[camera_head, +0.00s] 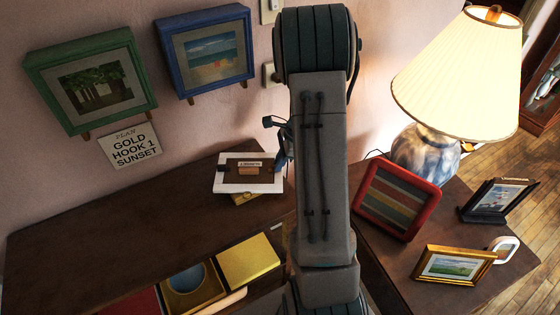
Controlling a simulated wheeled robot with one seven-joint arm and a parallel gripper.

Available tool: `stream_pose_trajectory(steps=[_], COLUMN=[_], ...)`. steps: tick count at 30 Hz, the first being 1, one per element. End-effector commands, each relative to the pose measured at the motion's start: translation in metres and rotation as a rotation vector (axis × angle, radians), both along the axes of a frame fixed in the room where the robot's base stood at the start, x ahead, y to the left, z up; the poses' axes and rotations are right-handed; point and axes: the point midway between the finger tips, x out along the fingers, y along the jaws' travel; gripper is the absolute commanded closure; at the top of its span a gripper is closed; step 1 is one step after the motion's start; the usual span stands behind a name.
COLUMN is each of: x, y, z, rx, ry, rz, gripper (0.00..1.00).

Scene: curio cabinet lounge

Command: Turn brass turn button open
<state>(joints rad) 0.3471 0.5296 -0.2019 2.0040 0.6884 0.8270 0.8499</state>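No brass turn button can be made out with certainty. A white-edged frame (222,184) lies on the dark cabinet top, showing a brown back with a small label and an orange-brown piece (250,170) on it. Whether that piece is a turn button, I cannot tell. My arm stands upright in the middle of the view and hides what is behind it. A small dark part, probably of my gripper (277,125), peeks out at the arm's left edge, above the white-edged frame. Its fingers are not clear.
The cabinet top (110,230) is bare at left. An open compartment in front holds gold boxes (248,261). At right stand a lit lamp (455,75), a red striped frame (397,198) and a gold frame (453,265).

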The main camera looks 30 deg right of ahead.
Motion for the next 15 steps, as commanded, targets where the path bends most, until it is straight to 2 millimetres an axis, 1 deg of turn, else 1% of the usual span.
stream_pose_trajectory(steps=[8, 15], x=[0.0001, 0.0009], y=[-0.0001, -0.0003], z=[0.0002, 0.0005], rx=[0.000, 0.000], ry=[0.000, 0.000], rz=[0.010, 0.095], gripper=[1.00, 1.00])
